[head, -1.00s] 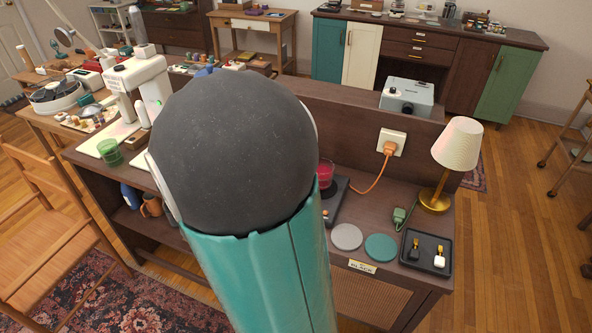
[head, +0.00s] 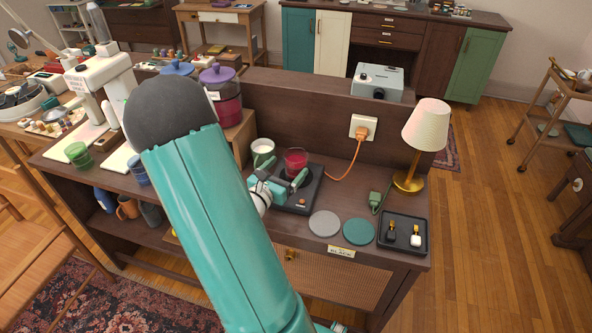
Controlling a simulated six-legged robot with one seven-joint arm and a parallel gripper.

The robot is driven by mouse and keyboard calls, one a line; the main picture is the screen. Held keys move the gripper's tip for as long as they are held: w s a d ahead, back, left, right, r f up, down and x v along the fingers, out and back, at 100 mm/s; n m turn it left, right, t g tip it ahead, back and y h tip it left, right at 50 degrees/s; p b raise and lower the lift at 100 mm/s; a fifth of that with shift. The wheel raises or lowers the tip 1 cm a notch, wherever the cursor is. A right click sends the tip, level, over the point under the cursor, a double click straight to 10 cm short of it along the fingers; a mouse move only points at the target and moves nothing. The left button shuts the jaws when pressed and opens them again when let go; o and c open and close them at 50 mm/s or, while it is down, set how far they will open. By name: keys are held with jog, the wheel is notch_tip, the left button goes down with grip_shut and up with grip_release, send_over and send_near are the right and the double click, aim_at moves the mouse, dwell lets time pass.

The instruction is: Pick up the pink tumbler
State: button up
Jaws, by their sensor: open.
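The pink tumbler (head: 295,157) stands upright on the back part of a black flat device (head: 312,183) on the sideboard. It looks like glass with deep pink contents. My gripper (head: 281,173), teal with dark fingers, is open and empty just in front of the tumbler, low over the device's near left part. The fingers point toward the back. One finger is near the tumbler's lower front; whether they touch cannot be told. The tumbler's lower part is partly hidden by the gripper.
A white mug (head: 262,147) stands close left of the tumbler. A purple-lidded jar (head: 222,95) is further left. An orange cable (head: 349,165), two round coasters, a lamp (head: 425,130) and a black tray (head: 404,219) lie to the right.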

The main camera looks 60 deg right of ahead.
aim_at(296, 155)
jog(key=d, duration=0.6)
jog(key=shift+s+r, duration=0.3)
jog(key=shift+a, duration=0.1)
jog(key=shift+c, duration=0.3)
jog(key=c, duration=1.6)
jog(key=shift+c, duration=0.2)
jog(key=shift+r, duration=0.25)
